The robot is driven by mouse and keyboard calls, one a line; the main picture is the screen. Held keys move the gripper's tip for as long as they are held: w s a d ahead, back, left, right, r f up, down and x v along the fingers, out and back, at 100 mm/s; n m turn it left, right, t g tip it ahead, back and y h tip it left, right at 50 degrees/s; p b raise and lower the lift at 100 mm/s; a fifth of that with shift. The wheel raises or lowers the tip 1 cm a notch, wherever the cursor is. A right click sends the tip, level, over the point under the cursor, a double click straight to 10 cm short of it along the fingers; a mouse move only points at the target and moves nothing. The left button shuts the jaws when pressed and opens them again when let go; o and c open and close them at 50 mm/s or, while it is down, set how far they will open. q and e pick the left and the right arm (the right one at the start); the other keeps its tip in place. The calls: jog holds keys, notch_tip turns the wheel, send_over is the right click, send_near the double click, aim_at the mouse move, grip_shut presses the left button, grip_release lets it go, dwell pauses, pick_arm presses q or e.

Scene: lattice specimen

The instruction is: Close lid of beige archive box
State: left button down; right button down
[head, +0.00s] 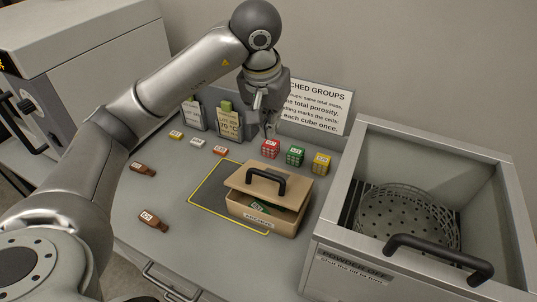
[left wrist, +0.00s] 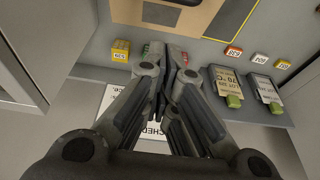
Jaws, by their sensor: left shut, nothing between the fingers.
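The beige archive box (head: 285,225) stands on the grey bench in the head view. Its lid (head: 247,179) is tilted and partly open, with a dark arched handle (head: 266,180) on top. A gap shows at the front, with a green-labelled item (head: 258,207) inside. The box's edge also shows at the top of the left wrist view (left wrist: 168,15). My left gripper (head: 269,135) is shut and empty, behind the box and near the red cube (head: 270,149). Its closed fingers fill the middle of the left wrist view (left wrist: 167,55). My right gripper is out of view.
A green cube (head: 295,156) and yellow cube (head: 320,163) stand behind the box. A yellow-outlined mat (head: 212,199) lies to its left. An open grey bin (head: 345,190) with a perforated basket (head: 405,222) stands right. Brown tagged pieces (head: 152,221) lie left. Tag holders and a sign stand behind.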

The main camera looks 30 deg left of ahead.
pick_arm(q)
jog(key=shift+s+a+f+p, duration=0.1)
jog(key=shift+f+p, duration=1.55)
jog(key=shift+f, duration=3.4)
